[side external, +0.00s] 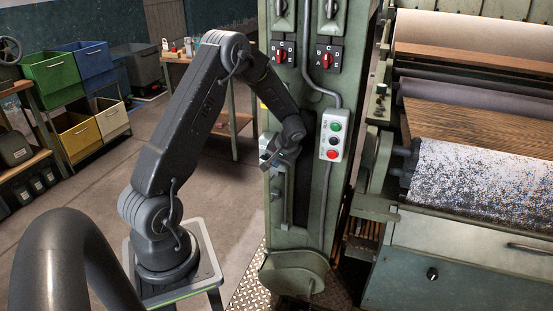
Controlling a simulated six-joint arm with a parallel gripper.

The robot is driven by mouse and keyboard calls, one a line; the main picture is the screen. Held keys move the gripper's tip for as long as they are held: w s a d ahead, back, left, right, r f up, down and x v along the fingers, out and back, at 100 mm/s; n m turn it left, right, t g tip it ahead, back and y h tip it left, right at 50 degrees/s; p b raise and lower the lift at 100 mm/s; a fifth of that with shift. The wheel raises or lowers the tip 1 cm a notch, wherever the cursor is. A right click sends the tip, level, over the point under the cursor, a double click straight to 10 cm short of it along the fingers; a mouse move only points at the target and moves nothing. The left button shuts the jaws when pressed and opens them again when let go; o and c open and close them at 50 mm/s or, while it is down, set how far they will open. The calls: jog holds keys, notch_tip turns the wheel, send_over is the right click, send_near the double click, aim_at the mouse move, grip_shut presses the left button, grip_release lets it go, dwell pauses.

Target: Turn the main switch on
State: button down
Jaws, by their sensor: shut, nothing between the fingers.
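A green machine column (292,225) stands in the middle of the side external view. Two rotary switches with red handles and lettered black plates, a left one (281,57) and a right one (327,60), sit high on it. A grey control box (333,135) with green, dark and red buttons is at its right. A dark upright recess with metal parts (277,190) is lower on the column's face. I cannot tell which is the main switch. My gripper (268,158) is shut and empty at the column's left, just above these metal parts; whether it touches them is unclear.
A grey conduit (325,205) runs down the column. A machine with rollers and speckled cloth (470,180) stands at the right. A thick dark curved tube (65,245) fills the lower left. Coloured bins (75,135) and a workbench (195,62) are behind; the floor between is clear.

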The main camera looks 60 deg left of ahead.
jog(key=f+g+y, duration=0.1)
jog(key=g+y, duration=0.1)
jog(key=f+m+g+y, duration=0.1)
jog(key=y, duration=0.1)
jog(key=f+g+y, duration=0.1)
jog(key=g+y, duration=0.1)
jog(key=shift+w+d+f+m+g+y, duration=0.2)
jog(key=shift+m+g+y, duration=0.1)
jog(key=shift+y, duration=0.1)
jog(key=shift+s+a+f, duration=0.15)
jog(key=shift+f, duration=0.2)
jog(key=shift+s+a+f, duration=0.1)
jog(key=shift+f, duration=0.15)
dwell(0.5)
